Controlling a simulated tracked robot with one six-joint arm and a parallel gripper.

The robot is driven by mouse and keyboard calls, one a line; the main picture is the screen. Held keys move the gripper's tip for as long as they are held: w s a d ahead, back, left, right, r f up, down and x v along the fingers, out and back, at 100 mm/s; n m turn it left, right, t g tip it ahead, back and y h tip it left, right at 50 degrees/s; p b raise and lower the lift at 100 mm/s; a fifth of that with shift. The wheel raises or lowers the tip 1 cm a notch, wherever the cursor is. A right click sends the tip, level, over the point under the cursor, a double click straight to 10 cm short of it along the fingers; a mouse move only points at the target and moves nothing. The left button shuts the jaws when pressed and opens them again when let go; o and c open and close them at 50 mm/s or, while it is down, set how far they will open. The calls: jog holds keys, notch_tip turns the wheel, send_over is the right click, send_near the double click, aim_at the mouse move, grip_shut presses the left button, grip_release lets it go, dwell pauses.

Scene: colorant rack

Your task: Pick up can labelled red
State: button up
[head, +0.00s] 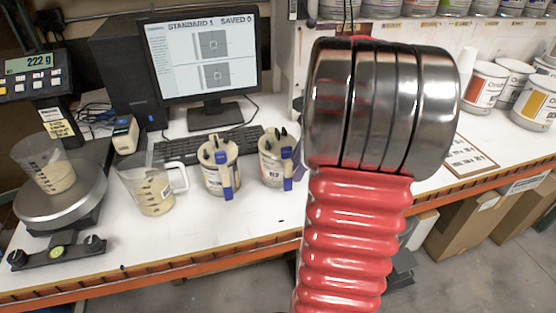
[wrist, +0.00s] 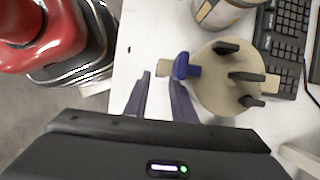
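The can whose small label seems to read RED (head: 272,173) stands upright on the white bench, just left of my arm in the head view. It is pale, with black pieces on top and a blue clip on its front. A similar pale can with a blue clip (head: 220,171) stands to its left; its label is too small to read. In the wrist view, one such can, seen from above (wrist: 217,88), has its blue clip towards my gripper. My gripper (wrist: 160,80) is open and empty there, its fingertips close beside the clip.
A measuring jug (head: 150,190) stands left of the cans, and a keyboard (head: 210,144) lies behind them. A scale (head: 62,200) holding a cup is at far left. A monitor (head: 205,60) stands behind. Paint cans (head: 484,86) are at right. Bare bench lies in front.

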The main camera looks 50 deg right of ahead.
aim_at(291, 189)
jog(key=x, duration=0.4)
jog(key=shift+w+f, duration=0.1)
dwell(0.4)
grip_shut()
dwell(1.3)
